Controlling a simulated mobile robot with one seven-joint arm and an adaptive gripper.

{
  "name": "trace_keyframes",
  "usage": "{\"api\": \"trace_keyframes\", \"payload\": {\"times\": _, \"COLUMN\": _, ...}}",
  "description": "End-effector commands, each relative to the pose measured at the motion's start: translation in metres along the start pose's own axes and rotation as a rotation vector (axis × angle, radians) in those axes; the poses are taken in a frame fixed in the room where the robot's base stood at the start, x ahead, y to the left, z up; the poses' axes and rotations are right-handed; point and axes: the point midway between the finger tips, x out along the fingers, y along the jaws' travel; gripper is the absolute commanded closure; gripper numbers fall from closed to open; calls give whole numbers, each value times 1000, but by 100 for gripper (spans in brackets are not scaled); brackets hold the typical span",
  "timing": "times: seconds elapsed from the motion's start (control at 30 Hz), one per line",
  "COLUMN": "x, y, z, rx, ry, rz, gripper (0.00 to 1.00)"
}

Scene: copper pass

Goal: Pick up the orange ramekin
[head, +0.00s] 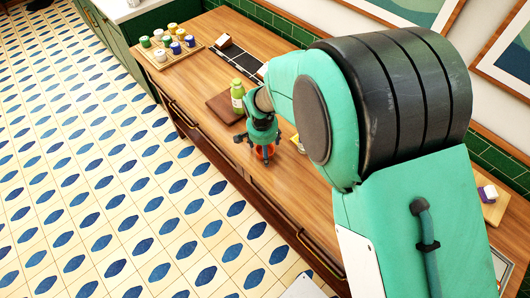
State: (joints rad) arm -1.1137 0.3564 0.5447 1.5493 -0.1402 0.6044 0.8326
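The orange ramekin (265,154) is on or just above the wooden counter, near its front edge, in the head view. Only a small part of it shows below my gripper. My green gripper (258,146) points down over the ramekin, with its dark fingers spread to the sides. The gripper hides most of the ramekin. I cannot tell whether the fingers touch it or stand apart from it.
A wooden tray (160,63) with several small jars is at the far end. A dark panel (238,60) lies beyond the bottle. My arm hides much of the right side.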

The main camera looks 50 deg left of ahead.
Motion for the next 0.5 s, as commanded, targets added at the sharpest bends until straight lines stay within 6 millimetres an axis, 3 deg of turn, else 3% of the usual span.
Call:
{"api": "trace_keyframes", "payload": {"times": 0.27, "x": 0, "y": 0, "z": 0, "rx": 0, "ry": 0, "rz": 0, "gripper": 23}}
{"api": "trace_keyframes", "payload": {"times": 0.5, "x": 0, "y": 0, "z": 0, "rx": 0, "ry": 0, "rz": 0, "gripper": 71}}
